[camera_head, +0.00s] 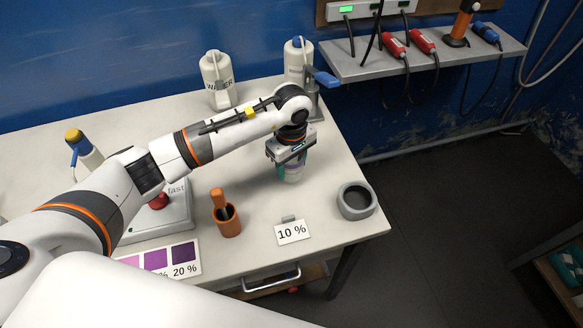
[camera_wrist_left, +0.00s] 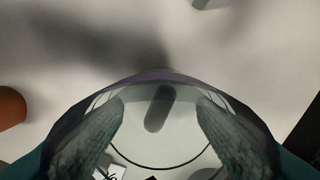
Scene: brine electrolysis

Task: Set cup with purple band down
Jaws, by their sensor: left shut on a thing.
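The cup with the purple band (camera_head: 291,173) is below my left gripper (camera_head: 290,152), right of the middle of the table. My left gripper is shut on it, and its wrist hides the upper part. In the left wrist view the cup (camera_wrist_left: 160,77) fills the lower middle, with its purplish band along the edge and the grey fingers (camera_wrist_left: 160,130) on both sides. A dark oblong shape shows within its outline. I cannot tell whether the cup's base touches the white table (camera_head: 325,190). My right gripper is not in view.
A 10 % card (camera_head: 292,233) stands near the front edge, with a grey round bowl (camera_head: 356,203) to its right. An orange pot (camera_head: 228,222) with a handle stands front left of the cup. White bottles (camera_head: 218,80) stand behind. Bare table surrounds the cup.

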